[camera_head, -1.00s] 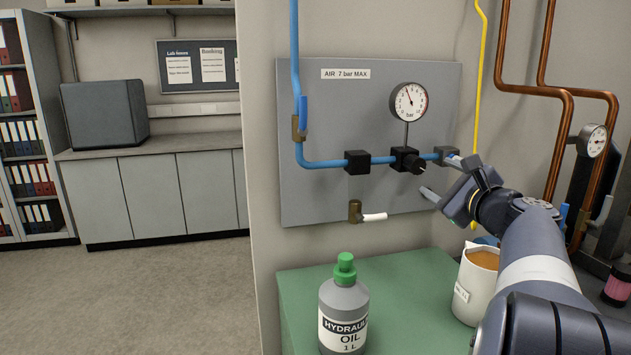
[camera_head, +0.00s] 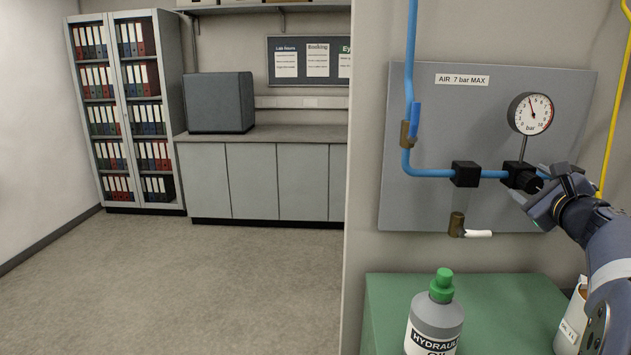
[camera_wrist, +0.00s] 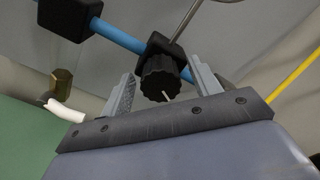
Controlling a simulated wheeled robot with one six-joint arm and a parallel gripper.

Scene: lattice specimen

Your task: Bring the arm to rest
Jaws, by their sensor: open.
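My gripper (camera_head: 531,190) is on the right of the head view, at the end of my arm, in front of the grey air panel (camera_head: 430,120). Its two fingers are apart. In the wrist view the black regulator knob (camera_wrist: 160,80) shows between the open fingers, with clear gaps on both sides, so they do not appear to grip it. The regulator (camera_head: 520,176) sits on the blue pipe (camera_head: 430,173) below the round gauge (camera_head: 531,113). I cannot tell how far the fingertips are from the panel.
A green-topped table (camera_head: 480,290) stands below the panel, with a hydraulic oil bottle (camera_head: 436,322) and a white container (camera_head: 572,325), partly cut off. Open floor (camera_head: 200,280) lies to the left.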

